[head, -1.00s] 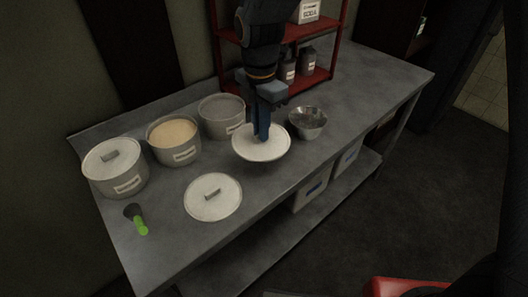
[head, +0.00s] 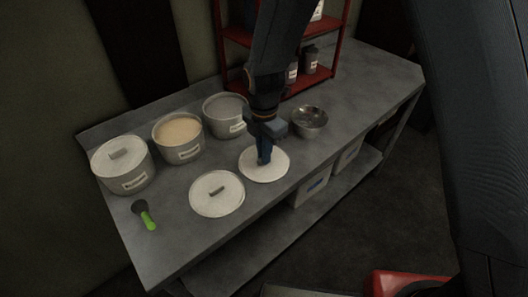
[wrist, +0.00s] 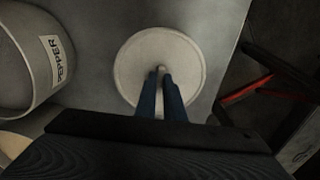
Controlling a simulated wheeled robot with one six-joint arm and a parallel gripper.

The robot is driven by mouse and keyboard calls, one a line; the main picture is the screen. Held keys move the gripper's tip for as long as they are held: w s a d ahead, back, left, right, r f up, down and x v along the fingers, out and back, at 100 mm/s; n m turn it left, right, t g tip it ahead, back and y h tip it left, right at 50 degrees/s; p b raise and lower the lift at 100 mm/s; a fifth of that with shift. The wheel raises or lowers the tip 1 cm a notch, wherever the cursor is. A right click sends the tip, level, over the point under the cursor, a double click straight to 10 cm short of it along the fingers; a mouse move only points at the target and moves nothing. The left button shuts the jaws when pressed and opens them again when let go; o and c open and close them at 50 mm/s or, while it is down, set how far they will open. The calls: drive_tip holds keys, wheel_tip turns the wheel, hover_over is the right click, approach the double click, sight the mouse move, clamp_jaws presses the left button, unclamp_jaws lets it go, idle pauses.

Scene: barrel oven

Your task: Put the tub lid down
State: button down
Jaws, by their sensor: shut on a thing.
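The tub lid (head: 264,168) is a pale round disc in front of the rightmost tub. My gripper (head: 264,161) points down and is shut on its handle. The lid looks level and at or very close to the bench top; I cannot tell whether it touches. In the wrist view the lid (wrist: 160,50) lies beyond my two blue fingers (wrist: 160,75), which close on the small handle at its middle. A second pale lid (head: 217,193) lies flat on the bench to the left, close to the held one.
On the grey bench (head: 180,235) stand a lidded tub (head: 124,165), a tub of tan contents (head: 178,138), an open tub (head: 226,116) and a metal bowl (head: 309,122). A green-handled tool (head: 146,217) lies at front left. A red shelf (head: 285,47) stands behind. The bench's right end is clear.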

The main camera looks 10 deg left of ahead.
drive_tip(key=c, duration=2.3)
unclamp_jaws()
drive_tip(key=shift+f, duration=0.15)
drive_tip(key=o, duration=0.4)
drive_tip(key=shift+o, duration=0.2)
wheel_tip(320, 180, up, 12)
drive_tip(key=b, duration=0.3)
drive_tip(key=shift+r, duration=0.2)
drive_tip(key=s+d+f+m, duration=0.1)
drive_tip(key=s+d+m, duration=0.3)
drive_tip(key=d+m, duration=1)
drive_tip(key=s+d+f+m+t, duration=0.1)
drive_tip(key=s+d+m, duration=0.4)
drive_tip(key=d+m, duration=0.9)
drive_tip(key=shift+s+d+f, duration=0.15)
drive_tip(key=shift+d+f, duration=0.05)
drive_tip(key=shift+f, duration=0.4)
